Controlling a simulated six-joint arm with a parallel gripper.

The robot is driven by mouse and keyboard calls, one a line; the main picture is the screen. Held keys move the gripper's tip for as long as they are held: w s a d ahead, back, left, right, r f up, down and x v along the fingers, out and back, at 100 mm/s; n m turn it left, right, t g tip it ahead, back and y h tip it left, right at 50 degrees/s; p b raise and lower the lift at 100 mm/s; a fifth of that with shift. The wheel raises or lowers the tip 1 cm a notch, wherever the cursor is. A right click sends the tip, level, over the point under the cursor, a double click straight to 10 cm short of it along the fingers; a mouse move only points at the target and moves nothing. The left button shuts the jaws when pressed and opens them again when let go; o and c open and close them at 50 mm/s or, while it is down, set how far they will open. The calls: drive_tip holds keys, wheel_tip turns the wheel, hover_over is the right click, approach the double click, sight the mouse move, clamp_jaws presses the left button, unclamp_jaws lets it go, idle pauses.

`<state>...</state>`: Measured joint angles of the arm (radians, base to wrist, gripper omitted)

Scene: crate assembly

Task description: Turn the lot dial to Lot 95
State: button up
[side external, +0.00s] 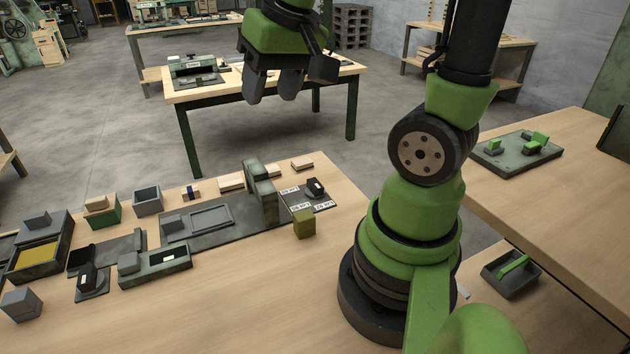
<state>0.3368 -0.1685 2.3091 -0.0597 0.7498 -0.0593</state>
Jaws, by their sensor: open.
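The likely lot dial is a dark knob with a pale mark (315,187). It stands on a dark plate (303,199) at the back right of the wooden bench. Small white labels sit around the knob; their text is too small to read, so the setting cannot be told. My gripper (271,92) hangs high above the bench, up and left of the dial in the picture. Its two fingers point down and are apart, with nothing between them. It does not touch the dial.
A dark green upright block (262,190) stands just left of the dial plate. An olive cube (304,223) lies in front of it. Trays (155,268), boxes (147,200) and small blocks crowd the bench's left. The front middle of the bench is clear.

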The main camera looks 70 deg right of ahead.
drive_tip(key=d+f+m+g, duration=0.2)
drive_tip(key=d+f+g, duration=0.1)
drive_tip(key=d+f, duration=0.6)
drive_tip(key=g, duration=0.1)
approach(315, 183)
drive_tip(key=shift+m, duration=0.3)
wheel_tip(315, 183, down, 9)
drive_tip(key=shift+w+d+f, duration=0.1)
drive_tip(key=shift+f, duration=0.1)
clamp_jaws()
